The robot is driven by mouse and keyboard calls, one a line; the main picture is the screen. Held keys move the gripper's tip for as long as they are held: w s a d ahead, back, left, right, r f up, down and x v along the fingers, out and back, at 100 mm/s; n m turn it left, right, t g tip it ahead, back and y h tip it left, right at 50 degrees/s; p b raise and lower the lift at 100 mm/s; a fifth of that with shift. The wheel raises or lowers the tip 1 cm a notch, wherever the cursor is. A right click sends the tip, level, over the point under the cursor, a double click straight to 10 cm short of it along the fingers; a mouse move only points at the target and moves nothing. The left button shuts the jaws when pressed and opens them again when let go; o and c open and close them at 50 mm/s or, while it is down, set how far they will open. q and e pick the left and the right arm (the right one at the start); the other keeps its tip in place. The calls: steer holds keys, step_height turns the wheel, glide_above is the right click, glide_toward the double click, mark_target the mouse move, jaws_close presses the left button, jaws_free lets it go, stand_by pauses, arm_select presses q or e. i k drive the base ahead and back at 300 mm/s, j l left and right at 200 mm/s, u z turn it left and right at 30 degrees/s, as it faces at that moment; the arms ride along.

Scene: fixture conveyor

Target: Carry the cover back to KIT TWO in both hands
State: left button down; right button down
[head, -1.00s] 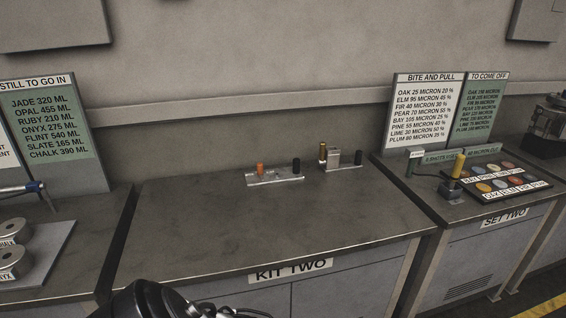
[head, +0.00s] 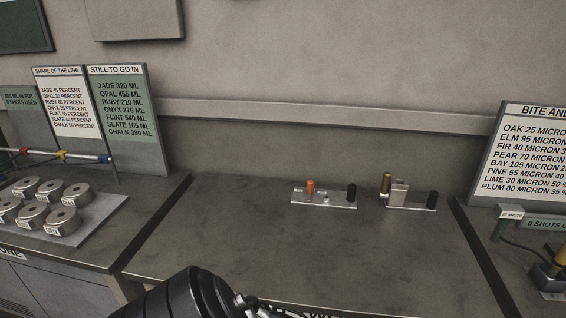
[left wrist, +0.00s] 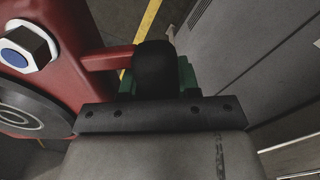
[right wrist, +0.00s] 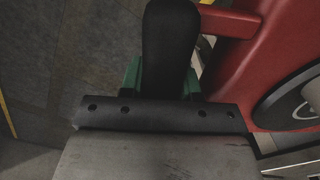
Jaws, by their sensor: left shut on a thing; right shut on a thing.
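The cover (left wrist: 82,30) is a red body in the left wrist view, with a blue-centred bolt and a dark round disc. It also shows red at the right of the right wrist view (right wrist: 232,60). My left gripper (left wrist: 158,85) is shut on a black grip joined to the red body by a red bar. My right gripper (right wrist: 168,85) is shut on a matching black grip. Green finger parts show on both sides of each grip. The KIT TWO bench (head: 290,250) is ahead in the head view, its label mostly cut off. The cover is not clearly visible there.
Two small metal fixtures (head: 325,204) (head: 410,206) with pegs stand toward the bench's back; its front top is clear. A left bench (head: 95,245) holds several metal cylinders (head: 62,220). A right bench has a sign (head: 535,160). A black part of my arm crosses the bottom.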

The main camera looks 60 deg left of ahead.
mark_target(291, 256)
steer(key=u, duration=1.2)
